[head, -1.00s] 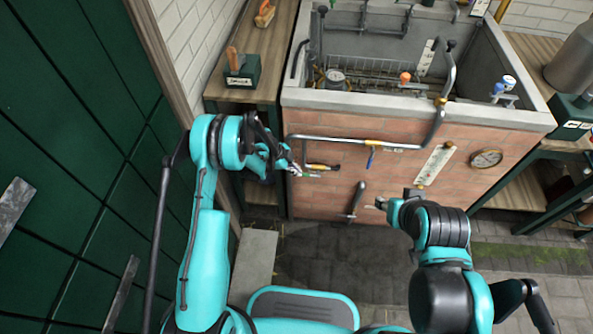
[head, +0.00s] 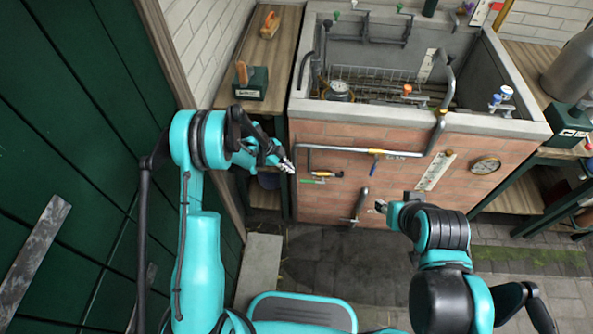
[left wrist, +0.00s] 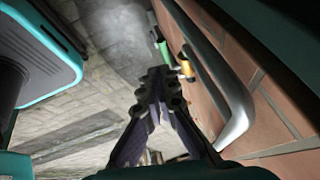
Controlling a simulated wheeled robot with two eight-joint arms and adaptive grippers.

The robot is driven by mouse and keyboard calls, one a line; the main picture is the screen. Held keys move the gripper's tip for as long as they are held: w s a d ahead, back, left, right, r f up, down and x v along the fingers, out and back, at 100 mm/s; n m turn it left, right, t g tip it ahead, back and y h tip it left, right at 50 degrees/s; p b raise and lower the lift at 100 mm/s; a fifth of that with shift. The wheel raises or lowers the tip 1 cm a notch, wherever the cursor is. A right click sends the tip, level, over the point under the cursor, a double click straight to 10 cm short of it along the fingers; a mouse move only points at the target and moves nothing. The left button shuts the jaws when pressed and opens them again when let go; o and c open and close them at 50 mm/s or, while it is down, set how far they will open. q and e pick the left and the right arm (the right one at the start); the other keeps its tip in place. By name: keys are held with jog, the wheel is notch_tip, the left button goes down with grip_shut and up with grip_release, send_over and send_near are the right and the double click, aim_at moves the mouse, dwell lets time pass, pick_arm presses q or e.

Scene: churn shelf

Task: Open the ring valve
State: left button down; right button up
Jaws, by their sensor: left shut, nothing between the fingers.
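On the brick front of the vat, a small valve with a yellow-orange body (head: 322,174) and a green lever (head: 312,181) sits low at the left, below a grey pipe (head: 340,149). In the left wrist view the green lever (left wrist: 160,45) and yellow body (left wrist: 186,66) show past my fingers. A blue-lever valve (head: 374,164) sits on the pipe further right. I cannot tell which is the ring valve. My left gripper (head: 288,165) is shut and empty, left of the green lever and apart from it. My right gripper (head: 381,206) is low before the bricks; its jaws are unclear.
A grey bent handle (head: 360,202) stands out from the lower brick wall near my right gripper. A wooden shelf (head: 262,62) is left of the vat. The paved floor (head: 335,265) in front is clear.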

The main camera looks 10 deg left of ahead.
pick_arm(q)
jog(key=shift+s+a+r, duration=0.25)
jog(key=shift+a+r, duration=0.7)
jog(key=shift+a, duration=0.1)
